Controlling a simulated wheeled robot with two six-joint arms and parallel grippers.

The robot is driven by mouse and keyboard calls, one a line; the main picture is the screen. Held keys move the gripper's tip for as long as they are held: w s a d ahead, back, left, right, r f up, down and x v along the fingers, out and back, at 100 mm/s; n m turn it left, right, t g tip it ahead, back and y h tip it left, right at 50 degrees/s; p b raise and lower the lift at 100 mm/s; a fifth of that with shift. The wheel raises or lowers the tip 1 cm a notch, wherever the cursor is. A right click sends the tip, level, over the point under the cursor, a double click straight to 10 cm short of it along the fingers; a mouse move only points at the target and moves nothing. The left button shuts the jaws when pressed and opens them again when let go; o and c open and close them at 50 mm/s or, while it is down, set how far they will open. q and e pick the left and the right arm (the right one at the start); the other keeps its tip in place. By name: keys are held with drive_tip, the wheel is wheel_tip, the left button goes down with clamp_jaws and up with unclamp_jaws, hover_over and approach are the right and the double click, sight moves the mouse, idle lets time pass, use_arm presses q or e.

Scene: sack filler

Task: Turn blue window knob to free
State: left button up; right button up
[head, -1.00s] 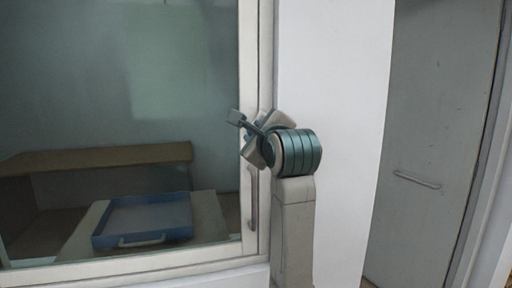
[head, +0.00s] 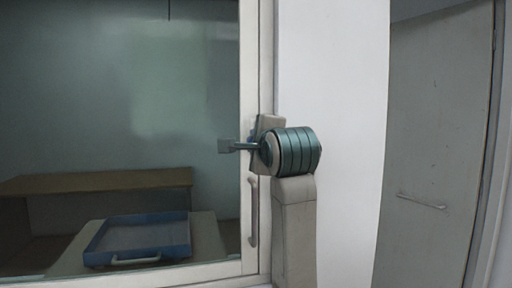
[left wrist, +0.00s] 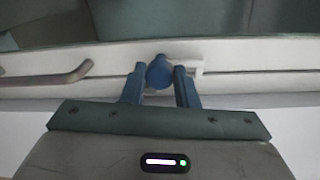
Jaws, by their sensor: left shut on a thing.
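The blue window knob (left wrist: 159,72) sits on the pale window frame (head: 250,60) and shows between the two blue fingers in the left wrist view. My left gripper (left wrist: 160,82) is shut on it, one finger on each side. In the head view my left gripper (head: 255,139) is at the right upright of the window frame, and its body and wrist hide most of the knob. A small white piece (left wrist: 198,66) is beside the knob on the frame in the left wrist view. My right gripper is in neither view.
A grey bar handle (head: 253,212) is on the frame just below my gripper. Behind the glass are a blue tray (head: 95,246) and a brown-topped table (head: 95,181). A white wall (head: 350,130) and a grey door (head: 435,140) are to the right.

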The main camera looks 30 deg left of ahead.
use_arm(q)
drive_tip(key=shift+r, duration=0.1)
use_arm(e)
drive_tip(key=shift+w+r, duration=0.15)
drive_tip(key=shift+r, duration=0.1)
use_arm(q)
drive_tip(key=o, duration=1)
drive_tip(key=shift+w, duration=0.1)
drive_tip(key=b+v, duration=0.8)
drive_tip(key=v, duration=0.2)
drive_tip(key=shift+s+d, duration=0.2)
drive_tip(key=shift+s, duration=0.1)
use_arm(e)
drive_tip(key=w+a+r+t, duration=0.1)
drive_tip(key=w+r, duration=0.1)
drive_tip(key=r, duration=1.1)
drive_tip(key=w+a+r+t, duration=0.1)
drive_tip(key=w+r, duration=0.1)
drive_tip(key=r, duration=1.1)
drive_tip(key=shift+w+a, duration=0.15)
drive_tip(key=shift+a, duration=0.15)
